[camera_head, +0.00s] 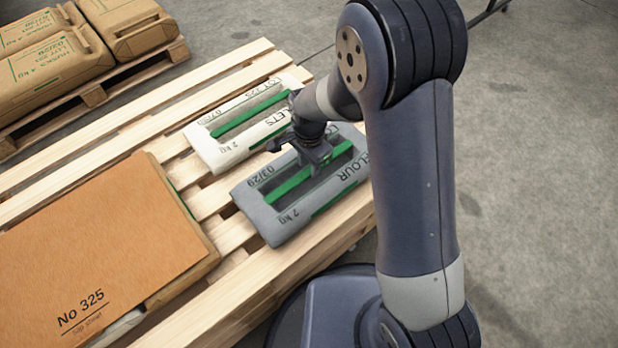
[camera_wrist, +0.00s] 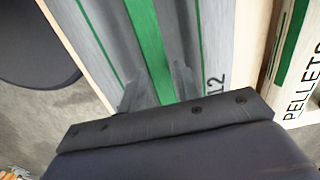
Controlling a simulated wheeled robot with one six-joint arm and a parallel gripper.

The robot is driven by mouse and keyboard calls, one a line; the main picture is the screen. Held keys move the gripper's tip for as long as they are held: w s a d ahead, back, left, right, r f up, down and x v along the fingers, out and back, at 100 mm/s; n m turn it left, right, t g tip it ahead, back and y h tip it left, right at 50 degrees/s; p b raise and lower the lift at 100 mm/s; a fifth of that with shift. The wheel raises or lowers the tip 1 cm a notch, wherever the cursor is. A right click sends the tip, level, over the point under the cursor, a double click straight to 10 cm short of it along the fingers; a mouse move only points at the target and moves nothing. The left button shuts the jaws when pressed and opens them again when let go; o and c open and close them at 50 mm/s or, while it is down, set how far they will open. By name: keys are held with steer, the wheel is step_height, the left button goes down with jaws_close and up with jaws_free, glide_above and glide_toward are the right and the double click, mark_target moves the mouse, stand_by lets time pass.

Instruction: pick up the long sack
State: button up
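Two sacks lie side by side on the wooden pallet. The grey sack (camera_head: 268,222), printed with flour lettering, 2 kg and a green stripe, is nearer me. The white sack (camera_head: 207,147), printed pellets, lies just behind it. Neither is clearly the longer one. My gripper (camera_head: 318,160) is over the middle of the grey sack, pointing down. In the wrist view the fingers (camera_wrist: 158,88) are apart, one on each side of the green stripe of the grey sack (camera_wrist: 98,30). I cannot tell whether they touch it. The white sack (camera_wrist: 297,75) shows at the right there.
An orange-brown top sheet (camera_head: 95,250), marked No 325, covers goods on the left of the pallet (camera_head: 235,262). Brown sacks (camera_head: 45,70) lie on another pallet (camera_head: 95,97) at the top left. The concrete floor at the right is clear.

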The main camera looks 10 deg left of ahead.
mark_target(308, 169)
step_height(308, 169, down, 4)
steer(key=shift+r+b, duration=0.15)
steer(key=shift+b, duration=0.4)
steer(key=shift+c, duration=0.5)
steer(key=shift+r, duration=0.1)
jaws_close()
steer(key=shift+a, duration=0.1)
steer(key=shift+r, duration=0.1)
